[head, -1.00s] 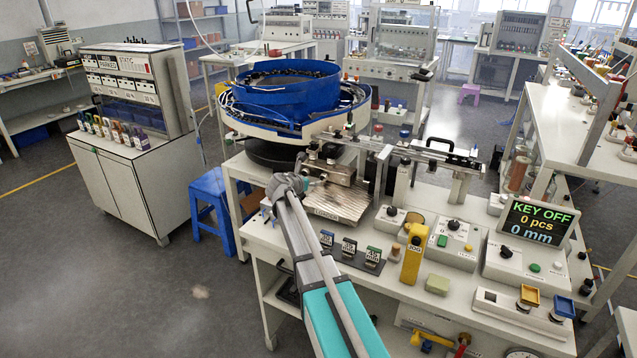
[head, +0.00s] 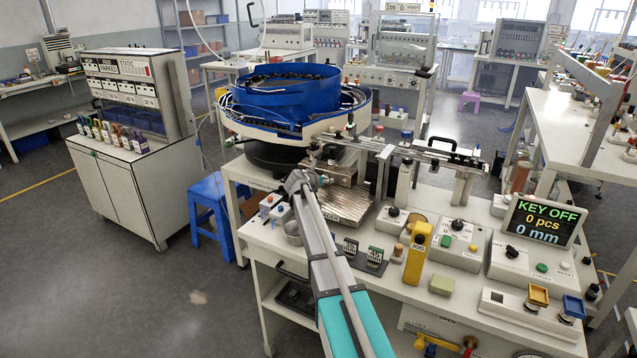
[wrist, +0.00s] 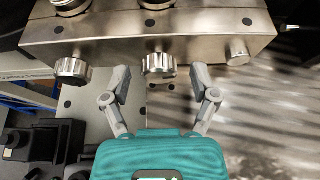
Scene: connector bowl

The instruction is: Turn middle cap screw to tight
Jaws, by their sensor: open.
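A metal block (wrist: 150,35) crosses the top of the wrist view. On its near face are a knurled cap screw at left (wrist: 72,70), a middle knurled cap screw (wrist: 159,66) and a smooth round stud at right (wrist: 237,52). My gripper (wrist: 160,78) is open and empty. Its two fingers stand apart on either side of the middle screw, just short of it, with visible gaps.
A ribbed metal plate (head: 343,204) lies in front of the block. The blue bowl (head: 285,95) stands behind. A yellow JOG post (head: 416,254), control boxes and a display (head: 541,222) reading KEY OFF, 0 pcs, 0 mm are to the right.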

